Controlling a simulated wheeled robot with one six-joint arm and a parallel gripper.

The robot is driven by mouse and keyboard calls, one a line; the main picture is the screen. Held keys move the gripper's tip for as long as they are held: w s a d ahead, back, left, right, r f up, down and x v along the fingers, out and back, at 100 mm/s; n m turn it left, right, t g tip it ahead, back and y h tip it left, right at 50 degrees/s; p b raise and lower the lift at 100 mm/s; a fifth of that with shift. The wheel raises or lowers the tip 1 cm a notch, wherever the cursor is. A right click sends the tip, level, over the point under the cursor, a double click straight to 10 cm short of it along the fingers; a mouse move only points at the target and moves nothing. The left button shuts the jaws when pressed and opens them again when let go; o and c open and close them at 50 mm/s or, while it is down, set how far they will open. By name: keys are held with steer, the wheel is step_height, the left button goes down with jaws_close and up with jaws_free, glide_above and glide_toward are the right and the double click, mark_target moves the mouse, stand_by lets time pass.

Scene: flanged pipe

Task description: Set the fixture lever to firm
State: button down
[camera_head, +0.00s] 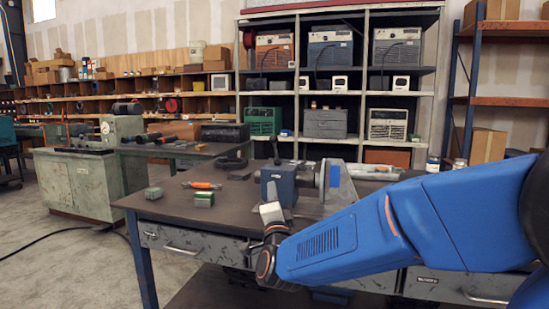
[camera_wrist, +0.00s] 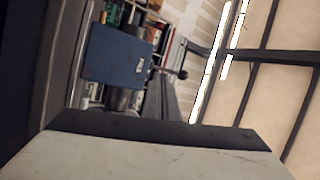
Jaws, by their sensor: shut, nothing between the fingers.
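My gripper (camera_head: 271,213) is in front of the block near the bench's front edge, partly hidden by my wrist. It is shut and empty. Its pale body (camera_wrist: 150,155) fills the bottom of the wrist view.
The workbench (camera_head: 160,203) has drawers in front. An orange-and-grey tool (camera_head: 202,185), a green box (camera_head: 204,199) and a small green block (camera_head: 153,193) lie left of the fixture. Shelves with equipment stand behind. The bench's left part is mostly clear.

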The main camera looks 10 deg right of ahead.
mark_target(276, 150)
steer(key=shift+s+a+r+m+t+h, duration=0.1)
steer(key=shift+r+m+t+h, duration=0.1)
steer(key=shift+m+h, duration=0.4)
steer(key=shift+s+d+r+m+t+h, duration=0.1)
steer(key=shift+r+m+t+h, duration=0.1)
steer(key=shift+m+h, duration=0.4)
steer(key=shift+s+a+r+m+t+h, duration=0.1)
steer(key=shift+r+m+h, duration=0.1)
steer(key=shift+m+h, duration=0.4)
steer(key=shift+w, duration=0.15)
steer(key=x, duration=1.4)
steer(key=shift+r, duration=0.1)
steer(key=shift+w+d+r+m+g, duration=0.2)
steer(key=shift+r+g, duration=0.2)
steer(key=shift+g, duration=0.25)
steer(key=shift+w+d+r+m+g, duration=0.1)
steer(key=shift+r+m+g, duration=0.1)
steer(key=shift+r+g, duration=0.35)
steer(key=shift+w+d+r+m+g+y, duration=0.2)
steer(key=shift+w+r+g+y, duration=0.15)
steer(key=shift+g, duration=0.55)
steer(key=shift+w+d+r+m+g+y, duration=0.2)
steer(key=shift+w+g, duration=0.25)
steer(key=shift+g, duration=0.45)
steer(key=shift+w+d+r, duration=0.25)
steer(key=shift+w+d, duration=0.25)
steer(key=shift+w, duration=0.35)
steer(key=shift+w+d+r, duration=0.25)
steer(key=shift+w+d, duration=0.2)
steer(key=shift+w, duration=0.45)
